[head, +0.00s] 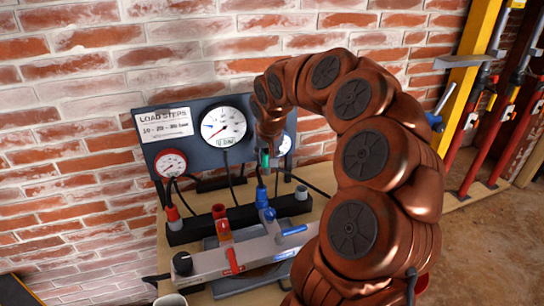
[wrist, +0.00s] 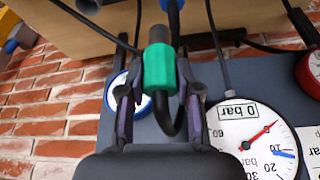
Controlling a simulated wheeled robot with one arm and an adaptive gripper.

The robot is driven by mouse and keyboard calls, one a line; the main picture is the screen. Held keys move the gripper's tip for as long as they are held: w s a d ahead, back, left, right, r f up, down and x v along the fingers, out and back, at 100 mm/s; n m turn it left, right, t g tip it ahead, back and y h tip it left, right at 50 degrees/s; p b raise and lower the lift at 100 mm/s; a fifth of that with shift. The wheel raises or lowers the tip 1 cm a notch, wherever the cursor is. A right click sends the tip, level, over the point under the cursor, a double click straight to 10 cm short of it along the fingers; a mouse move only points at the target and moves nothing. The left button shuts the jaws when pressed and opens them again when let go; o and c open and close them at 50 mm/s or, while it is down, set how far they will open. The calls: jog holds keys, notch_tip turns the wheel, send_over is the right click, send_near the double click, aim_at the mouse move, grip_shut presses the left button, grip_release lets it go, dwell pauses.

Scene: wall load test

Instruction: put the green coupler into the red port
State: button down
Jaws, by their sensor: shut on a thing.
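My gripper (wrist: 158,84) is shut on the green coupler (wrist: 158,65), with a finger on each side of it in the wrist view. In the head view the green coupler (head: 265,158) shows small below my wrist, in front of the gauge panel and above the black rack. A black hose curves down beside it in the wrist view. The red port (head: 222,228) stands on the grey block on the bench, to the left of and below the coupler in the head view, apart from it. My fingers are hard to make out in the head view.
A blue port (head: 267,217) stands right of the red port. A red lever (head: 233,262) and a blue lever (head: 294,230) project nearby. The gauge panel (head: 190,123) stands behind.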

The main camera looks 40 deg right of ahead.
jog(key=w+a+b, duration=0.2)
jog(key=a, duration=0.5)
jog(key=shift+w+a, duration=0.25)
jog(key=shift+w, duration=0.05)
dwell(0.4)
jog(key=w+a+b, duration=0.1)
jog(key=w+a, duration=0.1)
jog(key=a, duration=0.5)
jog(key=shift+w+a, duration=0.25)
jog(key=shift+w, duration=0.05)
dwell(0.7)
notch_tip(320, 180, down, 6)
jog(key=b, duration=0.4)
jog(key=shift+f+b, duration=0.25)
jog(key=shift+b, duration=0.05)
dwell(0.7)
jog(key=shift+f+b, duration=1.15)
jog(key=shift+f, duration=0.3)
dwell(1.8)
